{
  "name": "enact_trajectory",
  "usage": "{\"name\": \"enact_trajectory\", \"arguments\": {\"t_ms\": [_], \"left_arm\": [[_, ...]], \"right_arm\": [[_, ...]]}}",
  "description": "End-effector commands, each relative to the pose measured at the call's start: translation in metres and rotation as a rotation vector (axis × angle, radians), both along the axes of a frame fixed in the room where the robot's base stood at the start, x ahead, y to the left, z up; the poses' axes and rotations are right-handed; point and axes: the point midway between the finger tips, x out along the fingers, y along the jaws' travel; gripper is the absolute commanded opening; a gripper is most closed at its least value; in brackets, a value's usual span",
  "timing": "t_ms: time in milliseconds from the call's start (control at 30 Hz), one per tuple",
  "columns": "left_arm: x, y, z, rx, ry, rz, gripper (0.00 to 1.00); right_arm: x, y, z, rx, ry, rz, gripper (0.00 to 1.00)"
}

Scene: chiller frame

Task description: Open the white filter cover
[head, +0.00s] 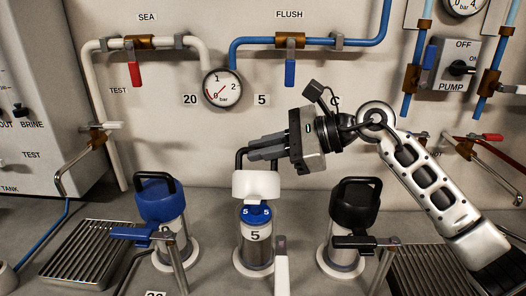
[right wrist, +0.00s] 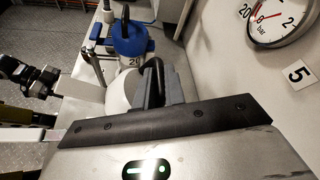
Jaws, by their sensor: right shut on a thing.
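The white filter cover (head: 256,186) tops the middle filter housing (head: 256,255), upright above a blue ring marked 5. I cannot tell whether a gap lies under the cover. Its black loop handle (head: 240,158) rises at its upper left. My right gripper (head: 250,150) reaches in from the right, just above the cover, shut on the handle. In the right wrist view the handle (right wrist: 152,78) shows between the grey fingers, with part of the white cover (right wrist: 118,92) beside them. The fingers hide part of the handle.
A blue-topped filter (head: 160,200) stands left and a black-topped one (head: 355,208) right. A pale lever (head: 281,262) stands in front of the middle filter. A gauge (head: 222,89) and pipes line the wall behind. Drain grates (head: 85,255) lie at the sides.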

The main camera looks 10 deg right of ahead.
Motion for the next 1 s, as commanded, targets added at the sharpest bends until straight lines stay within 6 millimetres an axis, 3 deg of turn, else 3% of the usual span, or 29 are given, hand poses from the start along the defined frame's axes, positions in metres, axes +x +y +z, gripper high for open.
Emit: {"name": "enact_trajectory", "arguments": {"t_ms": [600,633,700,1000], "left_arm": [[-0.0017,-0.0001,0.0001,0.003,0.005,-0.003,0.40],[-0.0018,-0.0001,0.0000,0.003,0.005,-0.003,0.40],[-0.0020,0.0000,-0.0002,0.003,0.006,-0.003,0.40],[-0.0022,0.0000,-0.0007,0.003,0.006,-0.003,0.40]], "right_arm": [[0.0063,-0.0020,-0.0008,0.008,0.054,-0.003,0.00],[0.0063,-0.0020,-0.0008,0.008,0.054,-0.003,0.14],[0.0063,-0.0020,-0.0008,0.008,0.054,-0.003,0.33],[0.0059,-0.0026,-0.0003,0.008,0.053,-0.002,0.33]]}}
